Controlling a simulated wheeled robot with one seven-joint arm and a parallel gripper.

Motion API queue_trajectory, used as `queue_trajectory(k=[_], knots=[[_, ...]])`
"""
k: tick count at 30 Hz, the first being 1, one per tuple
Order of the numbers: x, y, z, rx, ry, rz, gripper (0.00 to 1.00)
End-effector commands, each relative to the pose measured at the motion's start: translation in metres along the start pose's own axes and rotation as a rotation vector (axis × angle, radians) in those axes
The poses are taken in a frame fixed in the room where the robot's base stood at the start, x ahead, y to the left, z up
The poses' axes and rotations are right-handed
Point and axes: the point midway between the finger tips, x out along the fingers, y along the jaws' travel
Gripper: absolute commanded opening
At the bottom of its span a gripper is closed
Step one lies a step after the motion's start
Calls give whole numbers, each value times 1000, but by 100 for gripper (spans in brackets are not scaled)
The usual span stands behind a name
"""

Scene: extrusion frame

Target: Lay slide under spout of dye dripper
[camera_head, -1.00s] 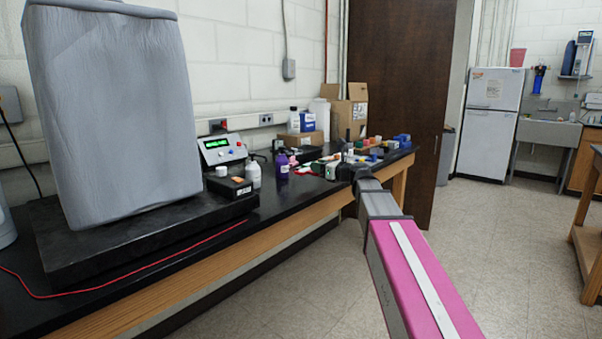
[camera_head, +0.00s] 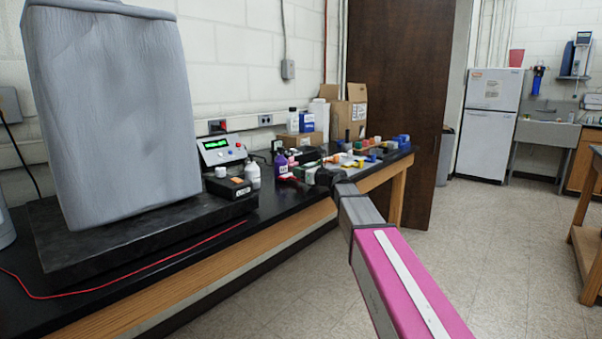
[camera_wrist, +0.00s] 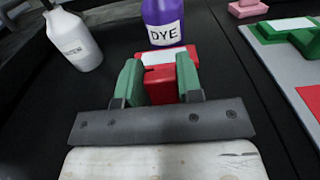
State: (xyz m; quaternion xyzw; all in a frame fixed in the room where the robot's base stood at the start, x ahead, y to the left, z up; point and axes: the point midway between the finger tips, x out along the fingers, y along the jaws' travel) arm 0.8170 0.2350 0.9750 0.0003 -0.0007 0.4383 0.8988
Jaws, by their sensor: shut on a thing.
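My gripper (camera_wrist: 160,78) is shut on a red piece with a white strip, which I take to be the slide (camera_wrist: 165,58). The red part sits between the green fingers, and the white strip lies just beyond the fingertips. A purple bottle marked DYE (camera_wrist: 164,22) stands upright right behind the slide; it also shows in the head view (camera_head: 282,167). I cannot tell whether slide and bottle touch. The bottle's top and any spout are cut off in the wrist view. In the head view my gripper (camera_head: 299,173) is small, low over the bench beside the bottle.
A white bottle (camera_wrist: 74,40) stands left of the dye bottle. A grey board with a green part (camera_wrist: 290,36) and a red patch lies to the right. A pink block (camera_wrist: 248,8) is behind. The black bench top (camera_wrist: 40,115) is bare at the left.

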Motion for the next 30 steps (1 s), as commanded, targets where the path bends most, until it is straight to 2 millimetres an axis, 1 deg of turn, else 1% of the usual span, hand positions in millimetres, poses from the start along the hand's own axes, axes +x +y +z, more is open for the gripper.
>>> queue_trajectory(k=[5,21,22,24,30], knots=[[0,0,0,0,0,0,10],[0,0,-13,0,2,0,10],[0,0,-14,0,3,0,40],[0,0,-15,0,5,1,59],[-1,1,-17,0,7,2,59]])
